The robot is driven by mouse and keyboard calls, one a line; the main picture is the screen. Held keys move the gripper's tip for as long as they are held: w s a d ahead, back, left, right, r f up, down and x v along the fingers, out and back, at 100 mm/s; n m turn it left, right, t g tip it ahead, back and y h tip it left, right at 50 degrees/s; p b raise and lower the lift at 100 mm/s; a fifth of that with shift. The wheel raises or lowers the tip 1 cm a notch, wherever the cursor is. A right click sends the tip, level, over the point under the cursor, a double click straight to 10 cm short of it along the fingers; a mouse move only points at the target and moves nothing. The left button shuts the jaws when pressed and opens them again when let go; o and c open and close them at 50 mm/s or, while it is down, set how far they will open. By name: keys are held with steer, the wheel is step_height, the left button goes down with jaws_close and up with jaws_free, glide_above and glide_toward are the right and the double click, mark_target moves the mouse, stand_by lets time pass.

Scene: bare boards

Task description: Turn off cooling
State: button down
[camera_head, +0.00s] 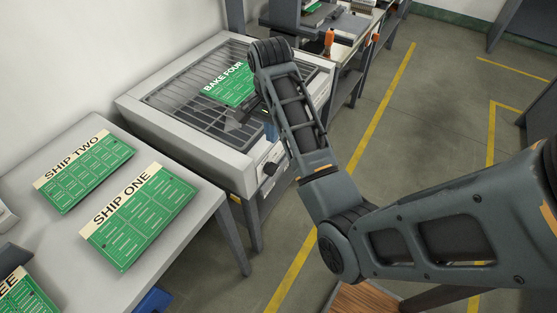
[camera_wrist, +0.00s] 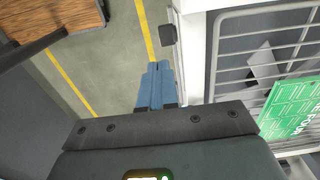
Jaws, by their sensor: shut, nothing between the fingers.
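A pale machine (camera_head: 190,141) with a grey wire rack on top stands against the wall. A dark knob or switch (camera_head: 271,168) sticks out of its front face. A similar dark control (camera_wrist: 168,34) shows in the wrist view, just beyond my fingertips and apart from them. My gripper (camera_wrist: 157,66) has blue fingers pressed together with nothing between them. In the head view my gripper (camera_head: 270,131) is partly hidden by my arm, close to the machine's front edge. My arm also hides part of the front face. I cannot read any label for cooling.
A green board marked BAKE FOUR (camera_head: 232,87) lies on the rack. Boards marked SHIP TWO (camera_head: 87,172) and SHIP ONE (camera_head: 140,218) lie on a grey table (camera_head: 197,218) at left. Another bench (camera_head: 345,52) stands behind. Floor with yellow lines (camera_head: 376,110) is clear at right.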

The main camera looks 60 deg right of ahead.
mark_target(273, 172)
steer(key=shift+f, duration=0.1)
step_height(273, 172, down, 14)
steer(key=shift+r+b, duration=0.1)
steer(key=shift+b, duration=0.4)
stand_by(0.5)
